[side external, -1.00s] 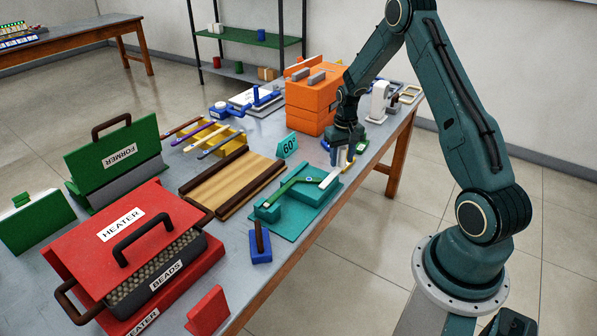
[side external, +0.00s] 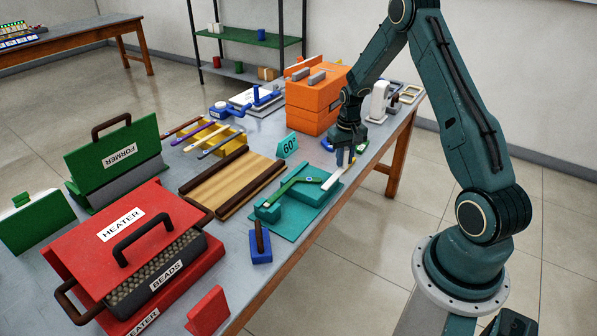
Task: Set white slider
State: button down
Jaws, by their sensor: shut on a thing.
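The teal fixture (side external: 291,220) sits near the table's right edge, with a green bar (side external: 290,186) lying across its blocks. The white slider (side external: 332,179) is a thin white strip at the fixture's far right end, slanting up toward my gripper. My gripper (side external: 344,162) points down at the slider's upper end and appears shut on it. The fingers hide this end, and the exact contact is too small to see. A teal sign marked 60° (side external: 288,146) stands behind the fixture.
An orange box (side external: 312,100) and a white device (side external: 380,102) stand beyond my gripper. A wooden board with dark rails (side external: 225,185) lies left of the fixture. A blue block with an upright post (side external: 260,248) stands in front. The red heater (side external: 130,235) is at front left.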

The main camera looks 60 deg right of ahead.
jog(key=c, duration=1.3)
grip_release()
jog(key=shift+s, duration=0.25)
jog(key=shift+o, duration=0.2)
jog(key=shift+r, duration=0.15)
notch_tip(320, 180, up, 13)
jog(key=shift+r, duration=0.3)
jog(key=shift+r, duration=0.1)
